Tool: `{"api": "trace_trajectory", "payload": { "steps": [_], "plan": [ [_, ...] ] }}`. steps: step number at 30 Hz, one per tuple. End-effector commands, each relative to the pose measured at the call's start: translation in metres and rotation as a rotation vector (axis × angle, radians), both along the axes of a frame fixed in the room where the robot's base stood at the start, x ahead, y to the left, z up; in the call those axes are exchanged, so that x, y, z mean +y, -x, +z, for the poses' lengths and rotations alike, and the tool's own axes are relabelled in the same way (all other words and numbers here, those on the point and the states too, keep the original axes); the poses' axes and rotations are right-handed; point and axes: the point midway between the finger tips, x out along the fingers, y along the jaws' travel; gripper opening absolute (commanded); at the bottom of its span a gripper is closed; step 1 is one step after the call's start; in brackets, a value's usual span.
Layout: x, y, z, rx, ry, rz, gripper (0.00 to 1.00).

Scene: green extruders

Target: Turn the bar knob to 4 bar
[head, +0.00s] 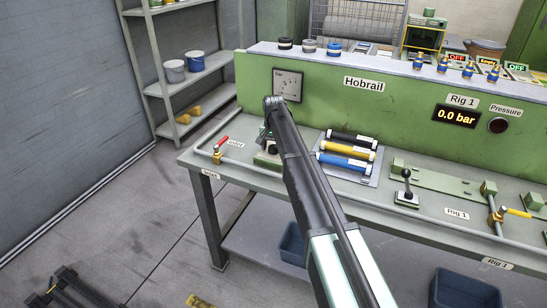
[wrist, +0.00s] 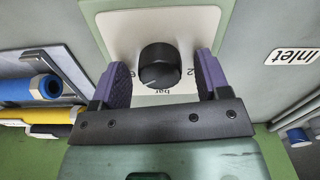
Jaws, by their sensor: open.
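The bar knob (wrist: 160,66) is round and black, on a pale dial plate (wrist: 122,27) marked "bar", seen upside down in the wrist view. A "2" shows to its right and a partly hidden number to its left. A faint mark shows on the knob's face; I cannot tell its setting. My gripper (wrist: 160,69) is open, its two purple fingers on either side of the knob with a gap at each side. In the head view my arm partly covers the spot, and a dark knob (head: 272,149) shows on the bench.
Blue, yellow and black cylinders (head: 346,155) lie on a tray close to the right of the knob. A red-handled valve (head: 221,142) and the inlet label (wrist: 291,55) are on the other side. The green panel (head: 390,110) rises behind; its display (head: 456,116) reads 0.0 bar.

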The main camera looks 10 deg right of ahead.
Motion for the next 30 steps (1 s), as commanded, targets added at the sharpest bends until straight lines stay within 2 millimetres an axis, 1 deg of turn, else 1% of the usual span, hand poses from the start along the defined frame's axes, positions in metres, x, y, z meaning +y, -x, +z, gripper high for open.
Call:
{"api": "trace_trajectory", "payload": {
  "steps": [1, 7, 15, 17, 25, 30],
  "plan": [
    [0.0, 0.0, -0.0033, 0.0, 0.0, 0.0, 0.7],
    [0.0, 0.0001, -0.0004, 0.0, 0.0, 0.0, 0.7],
    [0.0, 0.0001, -0.0004, 0.0, 0.0, 0.0, 0.28],
    [0.0, 0.0001, -0.0004, 0.0, 0.0, 0.0, 0.2],
    [0.0, 0.0001, -0.0005, 0.0, 0.0, 0.024, 0.2],
    [0.0, 0.0001, -0.0005, 0.0, 0.0, 0.089, 0.2]
  ]
}}
